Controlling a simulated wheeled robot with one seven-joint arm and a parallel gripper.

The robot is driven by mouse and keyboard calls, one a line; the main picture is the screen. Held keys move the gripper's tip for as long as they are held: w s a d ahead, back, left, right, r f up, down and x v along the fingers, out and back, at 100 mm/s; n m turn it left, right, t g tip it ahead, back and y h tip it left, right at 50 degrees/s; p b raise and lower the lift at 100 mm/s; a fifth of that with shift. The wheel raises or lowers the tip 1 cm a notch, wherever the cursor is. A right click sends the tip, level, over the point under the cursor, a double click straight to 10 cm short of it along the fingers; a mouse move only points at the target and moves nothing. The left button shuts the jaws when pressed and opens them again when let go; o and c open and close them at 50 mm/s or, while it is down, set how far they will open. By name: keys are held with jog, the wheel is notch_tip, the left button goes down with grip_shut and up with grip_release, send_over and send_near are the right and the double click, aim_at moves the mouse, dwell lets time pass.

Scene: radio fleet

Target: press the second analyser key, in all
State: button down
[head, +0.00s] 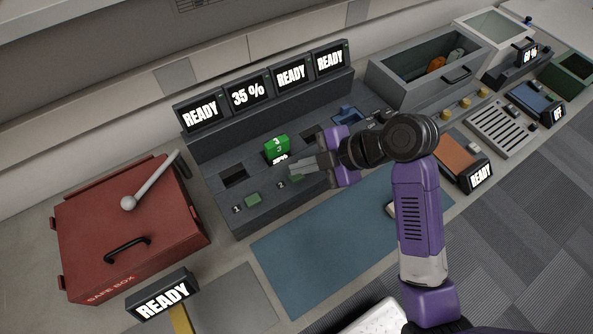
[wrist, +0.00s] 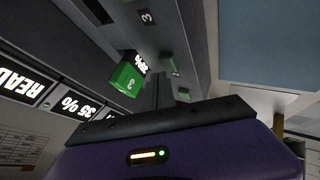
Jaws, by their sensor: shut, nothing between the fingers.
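The dark grey analyser console (head: 190,143) has several bays under a row of screens. The second screen (head: 248,94) reads 35 %; the others read READY. A green key (head: 252,199) sits in front of the first bay. Another green key (head: 296,178) is partly hidden by my gripper (head: 293,166). My gripper is shut and empty, its fingertips close above that key. In the wrist view, a green key (wrist: 167,61) is beside my fingers (wrist: 158,88); contact cannot be told.
A red safe box (head: 150,215) with a lever stands left of the console. A grey open bin (head: 440,65) with orange and grey items is at the back right. An orange-brown pad (head: 437,155) is at right.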

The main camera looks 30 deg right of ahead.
aim_at(301, 176)
jog(key=shift+r, duration=0.3)
notch_tip(301, 176, up, 5)
jog(key=p, duration=0.4)
dwell(1.0)
